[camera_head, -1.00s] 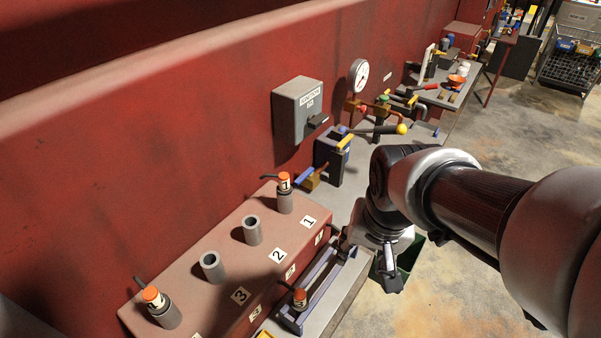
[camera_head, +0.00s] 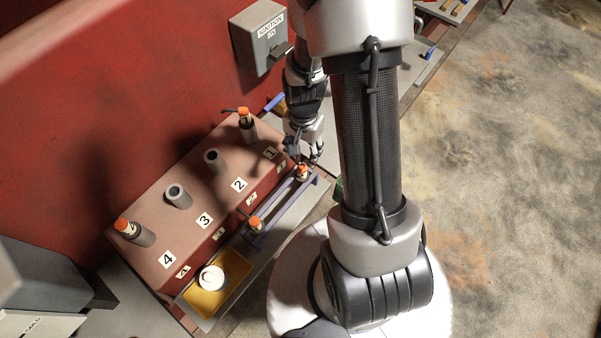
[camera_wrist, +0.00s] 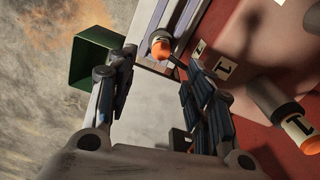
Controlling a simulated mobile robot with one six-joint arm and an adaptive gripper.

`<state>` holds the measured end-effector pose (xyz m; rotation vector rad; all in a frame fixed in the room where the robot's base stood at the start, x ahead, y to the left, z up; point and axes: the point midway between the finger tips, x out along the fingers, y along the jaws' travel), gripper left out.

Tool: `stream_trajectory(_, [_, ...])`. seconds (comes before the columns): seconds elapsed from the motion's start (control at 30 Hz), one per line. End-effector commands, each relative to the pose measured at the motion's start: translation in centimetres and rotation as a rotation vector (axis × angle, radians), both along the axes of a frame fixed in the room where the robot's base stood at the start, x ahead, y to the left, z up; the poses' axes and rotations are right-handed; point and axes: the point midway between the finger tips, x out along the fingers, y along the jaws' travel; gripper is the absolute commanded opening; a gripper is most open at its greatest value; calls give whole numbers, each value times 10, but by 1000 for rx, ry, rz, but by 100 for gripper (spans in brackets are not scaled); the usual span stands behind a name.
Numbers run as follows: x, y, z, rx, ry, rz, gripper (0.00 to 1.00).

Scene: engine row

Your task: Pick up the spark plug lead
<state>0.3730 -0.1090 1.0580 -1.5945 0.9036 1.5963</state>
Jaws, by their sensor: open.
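Several spark plug leads with orange caps show in the head view. One (camera_head: 302,172) stands at the far end of the blue-grey rack (camera_head: 281,209), close to my gripper (camera_head: 308,155). Another (camera_head: 255,223) is at the rack's near end. One (camera_head: 245,116) sits on post 1 and one (camera_head: 125,228) on post 4; posts 2 and 3 are bare. In the wrist view, my gripper (camera_wrist: 160,60) is open and empty. The far rack lead's orange cap (camera_wrist: 160,47) appears between and beyond its fingertips, with no contact visible. The post 1 lead (camera_wrist: 300,132) is at the lower right.
The pink-red engine block (camera_head: 145,255) with numbered posts runs beside the rack. A yellow tray (camera_head: 205,302) holds a white round object (camera_head: 212,278). An ignition box (camera_head: 258,38) hangs on the red wall. A green bin (camera_wrist: 92,58) stands on the floor beside the bench.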

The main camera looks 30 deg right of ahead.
Motion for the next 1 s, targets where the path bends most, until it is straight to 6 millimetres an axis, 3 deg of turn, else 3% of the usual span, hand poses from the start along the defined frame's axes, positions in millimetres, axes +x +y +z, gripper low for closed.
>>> stream_trajectory(0.03, [-1, 0, -14, 1, 4, 1, 47])
stream_trajectory(0.2, [0, 0, -42, 1, 2, 1, 47])
stream_trajectory(0.47, [0, 0, -60, 0, 1, 2, 47])
stream_trajectory(0.7, [1, 1, -96, 0, 1, 2, 47])
stream_trajectory(1.0, [2, 1, -104, 0, -1, 2, 47])
